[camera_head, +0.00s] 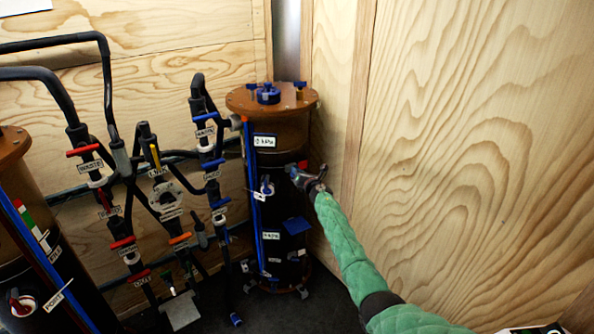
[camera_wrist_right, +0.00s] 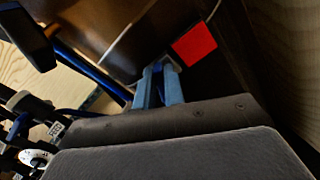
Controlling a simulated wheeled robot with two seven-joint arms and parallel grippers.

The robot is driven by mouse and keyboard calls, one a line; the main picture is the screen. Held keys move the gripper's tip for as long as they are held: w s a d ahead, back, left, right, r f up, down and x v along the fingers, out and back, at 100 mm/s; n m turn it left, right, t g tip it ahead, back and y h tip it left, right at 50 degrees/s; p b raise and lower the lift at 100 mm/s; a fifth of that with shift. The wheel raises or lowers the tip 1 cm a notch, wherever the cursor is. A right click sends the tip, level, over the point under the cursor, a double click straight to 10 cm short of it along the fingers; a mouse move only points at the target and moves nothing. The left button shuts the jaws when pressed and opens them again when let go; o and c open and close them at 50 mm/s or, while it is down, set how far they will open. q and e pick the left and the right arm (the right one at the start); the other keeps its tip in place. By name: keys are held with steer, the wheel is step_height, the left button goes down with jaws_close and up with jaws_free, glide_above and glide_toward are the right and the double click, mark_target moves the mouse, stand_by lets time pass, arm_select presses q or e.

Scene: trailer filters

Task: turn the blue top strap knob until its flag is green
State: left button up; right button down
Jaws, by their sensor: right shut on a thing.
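The brown-topped filter canister (camera_head: 240,99) stands in the corner in the head view. My right gripper (camera_head: 294,174) reaches its upper right side and is shut at the blue top strap knob, which the fingers mostly hide. In the right wrist view the blue-grey fingers (camera_wrist_right: 158,88) are close together against the dark canister side. A red flag (camera_wrist_right: 195,43) shows just beside the fingertips; it also shows as a small red patch (camera_head: 303,164) in the head view. No green shows on it. My left gripper is not in view.
A blue flap (camera_head: 296,226) sits lower on the same canister. Black pipes with red and blue valve handles (camera_head: 122,243) fill the left. Another canister (camera_head: 12,145) stands at the far left. A plywood wall (camera_head: 470,130) is close on the right.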

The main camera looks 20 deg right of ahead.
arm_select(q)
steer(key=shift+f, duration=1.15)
arm_select(e)
steer(key=shift+d+f+m, duration=0.1)
steer(key=shift+m, duration=0.7)
steer(key=c, duration=1.5)
jaws_free()
arm_select(q)
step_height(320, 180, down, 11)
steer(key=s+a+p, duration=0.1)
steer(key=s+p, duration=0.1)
steer(key=p, duration=0.1)
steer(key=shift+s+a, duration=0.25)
arm_select(e)
steer(key=s, duration=0.2)
steer(key=s+d, duration=0.1)
steer(key=s, duration=0.4)
steer(key=shift+s+d, duration=0.2)
steer(key=shift+s, duration=0.15)
